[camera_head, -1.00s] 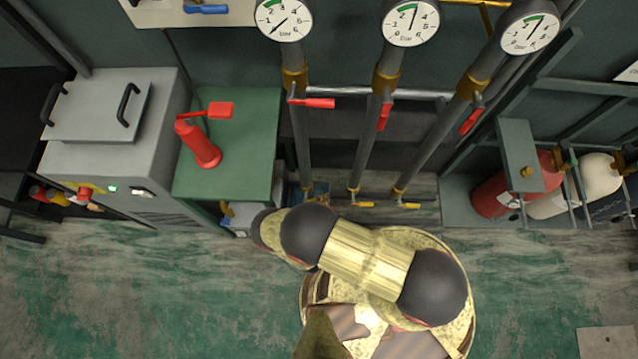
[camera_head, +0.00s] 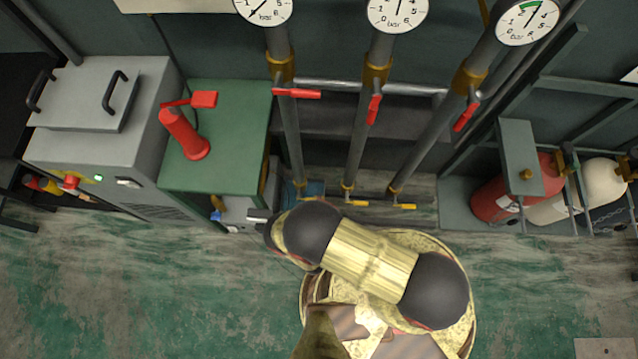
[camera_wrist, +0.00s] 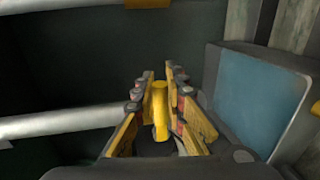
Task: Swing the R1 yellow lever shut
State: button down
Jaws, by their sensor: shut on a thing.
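In the wrist view, my gripper (camera_wrist: 160,110) is shut on a yellow lever (camera_wrist: 160,100). The lever stands upright in the picture between the two fingers, and its lower end is hidden. There, yellow levers sit low on the pipes: the middle one (camera_head: 355,202) and the right one (camera_head: 404,206) point right. No R1 label is readable.
Red levers (camera_head: 298,93) sit higher on the pipes, under gauges (camera_head: 397,8). A green cabinet (camera_head: 235,125) with a red pump (camera_head: 185,135) stands left of the pipes. In the wrist view a blue-faced box (camera_wrist: 255,100) is close on the right.

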jog(key=shift+f, duration=0.15)
dwell(0.3)
jog(key=c, duration=1.8)
grip_release()
jog(key=shift+r, duration=5.05)
jog(key=shift+c, duration=0.2)
